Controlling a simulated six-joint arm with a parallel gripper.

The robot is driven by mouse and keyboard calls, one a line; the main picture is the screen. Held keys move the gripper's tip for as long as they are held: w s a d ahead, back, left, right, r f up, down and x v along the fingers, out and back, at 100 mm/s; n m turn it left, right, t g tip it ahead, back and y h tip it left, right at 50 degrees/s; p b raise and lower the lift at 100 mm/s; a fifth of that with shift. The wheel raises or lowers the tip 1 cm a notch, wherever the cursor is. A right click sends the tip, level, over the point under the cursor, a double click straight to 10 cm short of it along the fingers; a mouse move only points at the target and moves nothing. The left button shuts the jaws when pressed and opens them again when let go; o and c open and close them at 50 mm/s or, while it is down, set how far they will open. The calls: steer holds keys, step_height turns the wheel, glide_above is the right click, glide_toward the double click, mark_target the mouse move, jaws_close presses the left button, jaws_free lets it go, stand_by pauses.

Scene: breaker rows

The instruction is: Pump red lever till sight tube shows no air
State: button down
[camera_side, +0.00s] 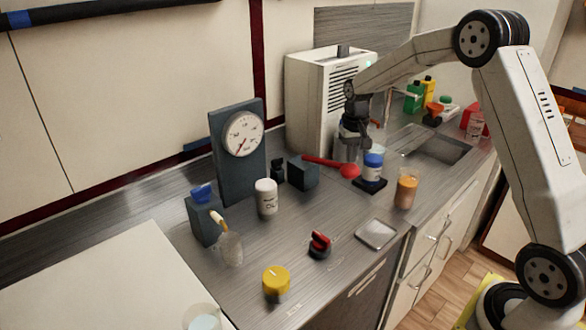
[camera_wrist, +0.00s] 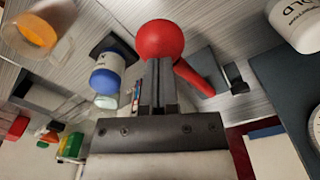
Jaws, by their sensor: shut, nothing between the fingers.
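The red lever (camera_side: 322,162) runs from a dark block (camera_side: 303,174) to a round red knob (camera_side: 350,171) at its right end. In the wrist view the knob (camera_wrist: 160,39) is just past my fingertips, with the lever's arm slanting down to the right. My gripper (camera_side: 347,158) points down over the knob end of the lever. In the wrist view my gripper (camera_wrist: 159,62) has its fingers together, with nothing between them. The fingertips overlap the knob's edge; I cannot tell whether they touch it. I cannot make out a sight tube or any air in it.
A blue-capped bottle (camera_side: 372,167) on a dark base and an amber-filled cup (camera_side: 406,190) stand right of the lever. A gauge panel (camera_side: 238,165) and a white jar (camera_side: 266,197) stand left. A white machine (camera_side: 310,95) is behind. The front counter holds a red-handled item (camera_side: 320,244).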

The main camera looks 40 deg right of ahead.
mark_target(349, 178)
steer(key=shift+f, duration=3.85)
steer(key=shift+r, duration=4.35)
steer(key=shift+f, duration=0.2)
